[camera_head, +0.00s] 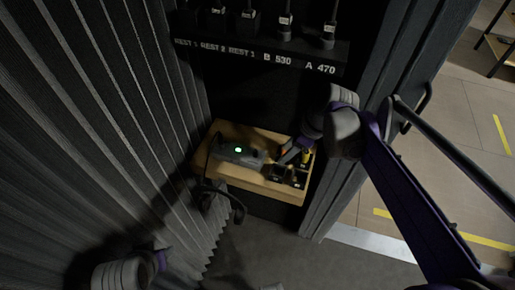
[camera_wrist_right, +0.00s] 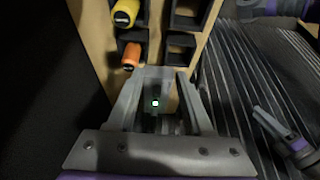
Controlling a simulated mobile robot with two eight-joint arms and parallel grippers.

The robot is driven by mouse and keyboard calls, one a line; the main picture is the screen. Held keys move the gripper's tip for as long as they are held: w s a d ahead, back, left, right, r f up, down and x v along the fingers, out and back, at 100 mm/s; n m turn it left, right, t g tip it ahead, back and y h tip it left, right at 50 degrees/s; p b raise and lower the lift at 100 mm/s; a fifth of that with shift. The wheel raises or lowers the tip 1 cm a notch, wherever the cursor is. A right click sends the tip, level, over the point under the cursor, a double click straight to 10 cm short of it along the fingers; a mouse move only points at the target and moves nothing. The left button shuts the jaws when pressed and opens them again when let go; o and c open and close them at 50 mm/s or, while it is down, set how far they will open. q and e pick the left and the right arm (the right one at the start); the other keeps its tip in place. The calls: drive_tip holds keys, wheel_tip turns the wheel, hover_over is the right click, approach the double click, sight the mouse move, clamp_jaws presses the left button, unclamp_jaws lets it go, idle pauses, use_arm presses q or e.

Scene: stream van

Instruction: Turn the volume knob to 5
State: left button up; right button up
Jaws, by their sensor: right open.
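The grey control box (camera_head: 238,153) with a lit green display lies on a small wooden shelf (camera_head: 225,131). A small dark knob (camera_head: 255,153) seems to stand on its right part. My right gripper (camera_head: 285,157) is open just right of the box, pointing toward it. In the right wrist view, the green display (camera_wrist_right: 155,103) shows between the open fingers of my right gripper (camera_wrist_right: 158,82). The knob cannot be made out there, nor can I tell whether the fingers touch it. The volume reading is too small to read.
Dark square compartments (camera_head: 289,177) hold yellow and orange-handled items (camera_wrist_right: 131,54) beside my right gripper. A pleated dark curtain (camera_head: 95,120) stands left. Labelled hanging plugs (camera_head: 285,25) are above. A dark door frame (camera_head: 345,190) stands right, with open floor beyond.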

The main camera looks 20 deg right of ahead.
sight(256, 151)
drive_tip(key=w+a, duration=0.1)
drive_tip(key=a, duration=0.1)
drive_tip(key=w+a, duration=0.1)
drive_tip(key=a, duration=0.1)
drive_tip(key=w+a, duration=0.2)
drive_tip(key=shift+a, duration=0.1)
drive_tip(key=shift+x, duration=1.05)
drive_tip(key=shift+w+a+f, duration=0.1)
drive_tip(key=shift+f, duration=0.35)
clamp_jaws()
